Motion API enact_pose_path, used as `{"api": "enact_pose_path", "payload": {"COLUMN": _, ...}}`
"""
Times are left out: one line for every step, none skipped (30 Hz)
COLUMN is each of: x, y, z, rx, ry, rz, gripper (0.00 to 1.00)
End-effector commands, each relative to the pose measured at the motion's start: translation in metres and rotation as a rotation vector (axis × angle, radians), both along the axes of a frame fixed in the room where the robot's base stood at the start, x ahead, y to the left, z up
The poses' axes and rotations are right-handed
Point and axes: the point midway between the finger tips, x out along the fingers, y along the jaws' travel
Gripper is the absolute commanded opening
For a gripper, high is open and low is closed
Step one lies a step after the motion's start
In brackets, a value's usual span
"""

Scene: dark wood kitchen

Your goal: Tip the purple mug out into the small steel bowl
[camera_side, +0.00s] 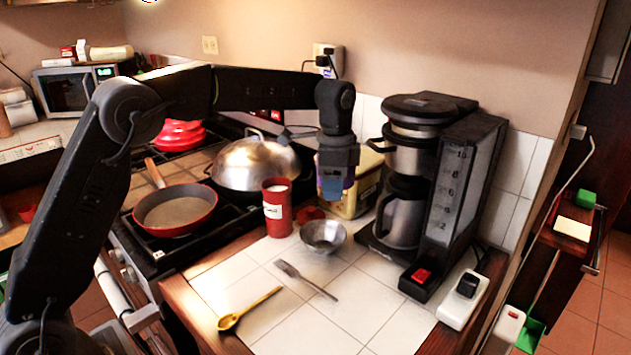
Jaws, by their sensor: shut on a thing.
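The small steel bowl (323,237) stands upright on the white tiled counter, beside the red canister. My gripper (338,176) points down above the bowl and slightly to its right. It is shut on the purple mug (333,190), which shows as a small blue-purple patch at the jaws, apart from the bowl and above it. Most of the mug is hidden by my gripper. Its exact tilt and its contents cannot be made out. The inside of the bowl looks empty.
A red canister (277,207) stands left of the bowl, a yellow tin (361,195) behind, and a coffee maker (440,190) close on the right. A fork (305,279) and wooden spoon (250,308) lie in front. A red pan (175,212) and domed lid (254,165) sit on the stove.

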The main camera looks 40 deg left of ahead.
Motion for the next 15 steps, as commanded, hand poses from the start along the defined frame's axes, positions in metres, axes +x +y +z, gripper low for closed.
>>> {"api": "enact_pose_path", "payload": {"x": 0.003, "y": -0.004, "z": 0.0, "rx": 0.001, "ry": -0.002, "rz": -0.03, "gripper": 0.14}}
{"api": "enact_pose_path", "payload": {"x": 0.004, "y": -0.006, "z": 0.0, "rx": 0.001, "ry": -0.003, "rz": -0.047, "gripper": 0.14}}
{"api": "enact_pose_path", "payload": {"x": 0.006, "y": -0.008, "z": -0.001, "rx": 0.001, "ry": -0.003, "rz": -0.071, "gripper": 0.14}}
{"api": "enact_pose_path", "payload": {"x": 0.007, "y": -0.009, "z": -0.002, "rx": 0.001, "ry": -0.002, "rz": -0.084, "gripper": 0.14}}
{"api": "enact_pose_path", "payload": {"x": 0.006, "y": -0.008, "z": -0.007, "rx": 0.002, "ry": 0.001, "rz": -0.079, "gripper": 0.14}}
{"api": "enact_pose_path", "payload": {"x": 0.006, "y": -0.008, "z": -0.012, "rx": 0.002, "ry": 0.001, "rz": -0.077, "gripper": 0.14}}
{"api": "enact_pose_path", "payload": {"x": 0.006, "y": -0.008, "z": -0.015, "rx": 0.002, "ry": 0.001, "rz": -0.076, "gripper": 0.14}}
{"api": "enact_pose_path", "payload": {"x": 0.006, "y": -0.008, "z": -0.018, "rx": 0.001, "ry": 0.001, "rz": -0.076, "gripper": 0.14}}
{"api": "enact_pose_path", "payload": {"x": 0.006, "y": -0.008, "z": -0.022, "rx": 0.001, "ry": 0.0, "rz": -0.076, "gripper": 0.14}}
{"api": "enact_pose_path", "payload": {"x": 0.006, "y": -0.008, "z": -0.024, "rx": 0.001, "ry": -0.001, "rz": -0.075, "gripper": 0.14}}
{"api": "enact_pose_path", "payload": {"x": 0.006, "y": -0.008, "z": -0.027, "rx": 0.001, "ry": -0.001, "rz": -0.075, "gripper": 0.14}}
{"api": "enact_pose_path", "payload": {"x": 0.005, "y": -0.008, "z": -0.034, "rx": 0.001, "ry": 0.002, "rz": -0.075, "gripper": 0.14}}
{"api": "enact_pose_path", "payload": {"x": 0.006, "y": -0.008, "z": -0.037, "rx": 0.001, "ry": 0.001, "rz": -0.075, "gripper": 0.14}}
{"api": "enact_pose_path", "payload": {"x": 0.006, "y": -0.008, "z": -0.041, "rx": 0.001, "ry": 0.001, "rz": -0.074, "gripper": 0.14}}
{"api": "enact_pose_path", "payload": {"x": 0.006, "y": -0.008, "z": -0.044, "rx": 0.001, "ry": 0.001, "rz": -0.074, "gripper": 0.14}}
